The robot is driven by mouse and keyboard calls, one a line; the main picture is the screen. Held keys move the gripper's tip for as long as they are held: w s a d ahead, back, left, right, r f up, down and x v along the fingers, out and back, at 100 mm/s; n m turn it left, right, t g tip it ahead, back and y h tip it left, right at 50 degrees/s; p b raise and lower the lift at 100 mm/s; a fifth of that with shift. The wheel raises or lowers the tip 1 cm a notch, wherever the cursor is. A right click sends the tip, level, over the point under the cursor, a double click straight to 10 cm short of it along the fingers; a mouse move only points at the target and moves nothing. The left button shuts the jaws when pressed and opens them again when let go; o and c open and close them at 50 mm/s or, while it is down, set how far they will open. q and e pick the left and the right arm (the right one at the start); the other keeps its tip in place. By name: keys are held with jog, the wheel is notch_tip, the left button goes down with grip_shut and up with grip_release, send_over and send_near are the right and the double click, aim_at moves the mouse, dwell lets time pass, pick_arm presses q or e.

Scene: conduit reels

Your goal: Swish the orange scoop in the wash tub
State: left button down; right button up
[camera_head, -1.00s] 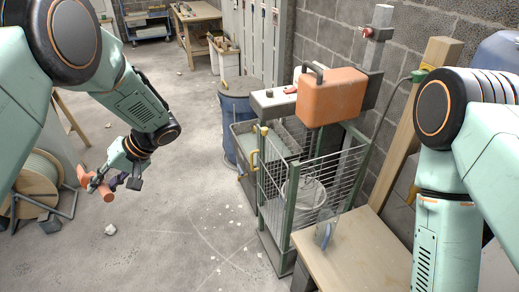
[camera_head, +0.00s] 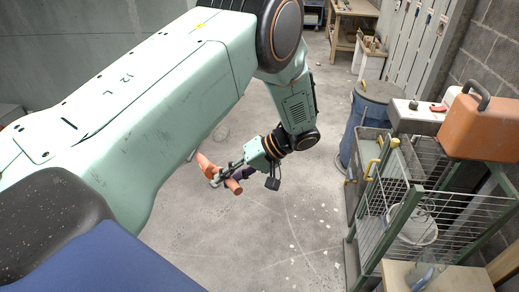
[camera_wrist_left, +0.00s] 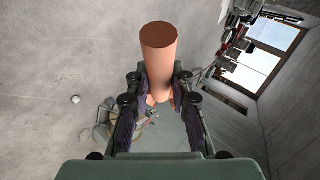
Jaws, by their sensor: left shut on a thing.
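My left gripper (camera_head: 222,178) is shut on the orange scoop (camera_head: 206,162) and holds it in the air above the concrete floor. The scoop's round handle end (camera_wrist_left: 159,55) stands up between the fingers in the left wrist view. The scoop's far part is mostly hidden by the gripper there. A blue drum (camera_head: 362,128) stands to the right, well apart from the scoop. A white bucket (camera_head: 414,226) sits inside the wire cart. I cannot tell which vessel is the wash tub. My right gripper is not in view.
The green-framed wire cart (camera_head: 389,218) stands at the right, with an orange canister (camera_head: 487,126) above it. A wooden board (camera_head: 432,277) is at the lower right. A workbench (camera_head: 352,10) stands at the back. The floor (camera_head: 285,215) between my gripper and the cart is open.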

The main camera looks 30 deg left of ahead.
pick_arm(q)
jog(key=s+d+f+n+g+h+b, duration=0.3)
jog(key=s+d+f+n+h+b, duration=0.15)
jog(key=s+d+f, duration=0.2)
jog(key=w+d+f+n+t+h+b, duration=0.1)
jog(key=d+f+n+t+h+b, duration=0.1)
jog(key=d+f+n+h+b, duration=0.45)
jog(key=d+f+n+t+h+b, duration=0.25)
jog(key=d+n+h, duration=0.4)
jog(key=n, duration=0.55)
notch_tip(320, 180, down, 8)
jog(key=w+a+n+t+b, duration=0.1)
jog(key=a+n+t+b, duration=0.1)
jog(key=n+t+b, duration=0.6)
jog(key=n+t, duration=0.2)
jog(key=n, duration=0.3)
jog(key=shift+w+a+f+y, duration=0.2)
jog(key=shift+a+y, duration=0.15)
jog(key=shift+a, duration=0.05)
jog(key=shift+w, duration=0.1)
